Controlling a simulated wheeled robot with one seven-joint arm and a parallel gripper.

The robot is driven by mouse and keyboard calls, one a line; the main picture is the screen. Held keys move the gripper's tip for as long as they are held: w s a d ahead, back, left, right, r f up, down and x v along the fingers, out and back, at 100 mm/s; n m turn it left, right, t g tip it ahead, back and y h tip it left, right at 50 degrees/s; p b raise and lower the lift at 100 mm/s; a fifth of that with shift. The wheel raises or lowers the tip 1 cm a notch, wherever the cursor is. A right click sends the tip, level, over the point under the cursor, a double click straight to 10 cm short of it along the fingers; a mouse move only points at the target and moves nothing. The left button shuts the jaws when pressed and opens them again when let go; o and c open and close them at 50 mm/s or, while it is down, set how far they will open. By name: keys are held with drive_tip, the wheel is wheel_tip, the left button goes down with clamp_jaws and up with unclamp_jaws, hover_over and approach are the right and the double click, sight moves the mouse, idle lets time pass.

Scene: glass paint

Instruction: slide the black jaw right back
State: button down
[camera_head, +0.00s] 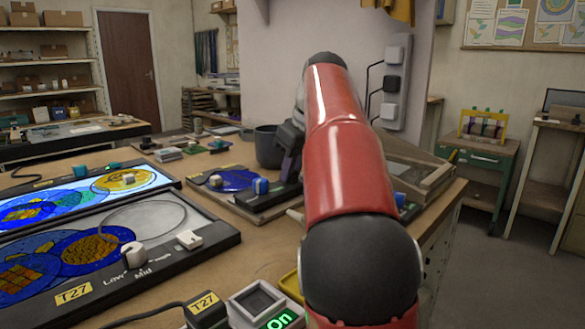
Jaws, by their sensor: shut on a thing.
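The black jaw (266,200) is a low dark bar at the right side of a flat board (222,205) on the bench. A blue knob (260,186) stands by its near end. A deep blue glass piece (232,180) lies on the board left of the jaw. My gripper (287,178) reaches down at the jaw's far part and is shut on it. My red arm hides the jaw's right side and part of the gripper, so the exact contact is hard to see.
Lit glass panels (95,195) with knobs fill the bench's left. A dark pot (268,146) stands just behind my gripper. A wooden tray (430,180) is to the right of my arm.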

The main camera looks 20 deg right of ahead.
sight(299, 186)
drive_tip(key=shift+s+d+b, duration=0.15)
drive_tip(key=shift+s+d, duration=0.2)
drive_tip(key=shift+s, duration=0.45)
drive_tip(key=shift+s+d+b, duration=0.15)
drive_tip(key=shift+s+d, duration=0.15)
drive_tip(key=shift+s, duration=0.45)
drive_tip(key=c, duration=1.3)
unclamp_jaws()
drive_tip(key=shift+p+v, duration=0.5)
drive_tip(key=shift+v, duration=3.35)
